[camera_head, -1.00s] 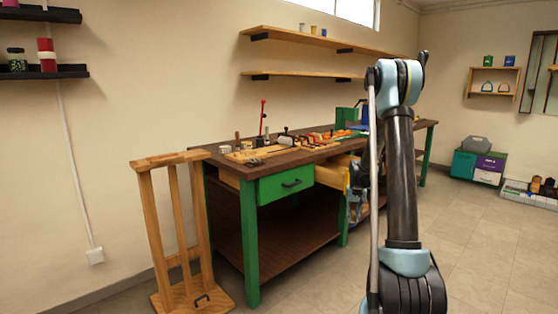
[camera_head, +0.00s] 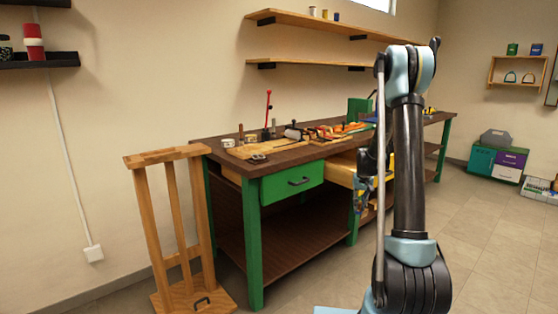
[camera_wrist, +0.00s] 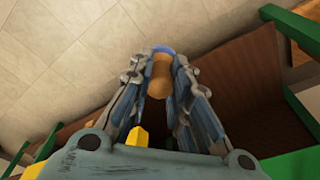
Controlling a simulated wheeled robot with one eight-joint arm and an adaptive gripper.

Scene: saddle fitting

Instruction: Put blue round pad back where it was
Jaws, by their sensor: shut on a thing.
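In the wrist view, the blue round pad (camera_wrist: 163,49) shows as a blue rim at the far end of a tan, rounded body (camera_wrist: 160,76). That body sits between the fingertips of my gripper (camera_wrist: 159,72), which is shut on it. In the head view, my gripper (camera_head: 362,190) hangs in front of the workbench (camera_head: 215,153), near a pulled-out yellowish drawer (camera_head: 343,172). My arm hides part of the bench there. The pad cannot be made out clearly in the head view.
Tools and a light board (camera_head: 252,150) lie on the bench top. A wooden stand (camera_head: 160,157) is at the bench's left end. Teal and purple boxes (camera_head: 497,160) stand by the far wall.

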